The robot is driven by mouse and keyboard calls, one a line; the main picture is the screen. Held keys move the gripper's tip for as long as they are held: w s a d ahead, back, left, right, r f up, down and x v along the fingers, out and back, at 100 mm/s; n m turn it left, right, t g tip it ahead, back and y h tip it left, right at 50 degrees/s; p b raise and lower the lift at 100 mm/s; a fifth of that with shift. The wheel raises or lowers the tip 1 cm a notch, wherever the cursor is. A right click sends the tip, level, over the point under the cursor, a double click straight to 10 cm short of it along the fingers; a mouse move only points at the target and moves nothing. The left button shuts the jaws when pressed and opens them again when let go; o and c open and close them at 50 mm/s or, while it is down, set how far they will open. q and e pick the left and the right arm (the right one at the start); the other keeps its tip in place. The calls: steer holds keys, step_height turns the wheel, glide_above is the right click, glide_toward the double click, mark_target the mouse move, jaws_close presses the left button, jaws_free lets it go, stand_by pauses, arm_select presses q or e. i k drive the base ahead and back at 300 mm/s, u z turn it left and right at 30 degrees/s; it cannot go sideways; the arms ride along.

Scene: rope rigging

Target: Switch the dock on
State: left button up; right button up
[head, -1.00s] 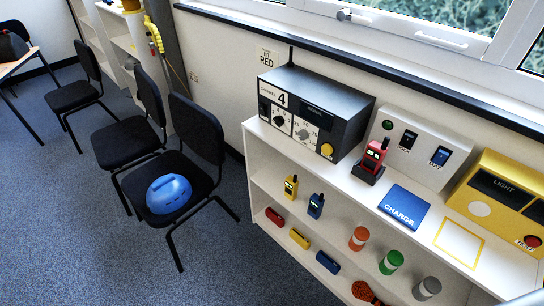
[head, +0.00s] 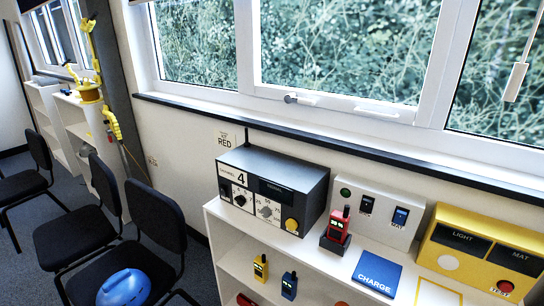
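A white panel (head: 378,212) stands at the back of the shelf top against the wall. A red handheld radio (head: 338,226) stands upright in a small dark holder (head: 334,244) in front of the panel. A blue pad marked CHARGE (head: 377,272) lies in front and to the right of the holder. Neither of my grippers shows.
A grey radio set (head: 272,190) with channel 4 and a yellow knob stands left of the panel. A yellow LIGHT and MAT box (head: 480,250) with a red button stands right. Yellow and blue handsets are on the lower shelf.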

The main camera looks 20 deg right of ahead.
mark_target(366, 203)
steer(key=z, duration=1.4)
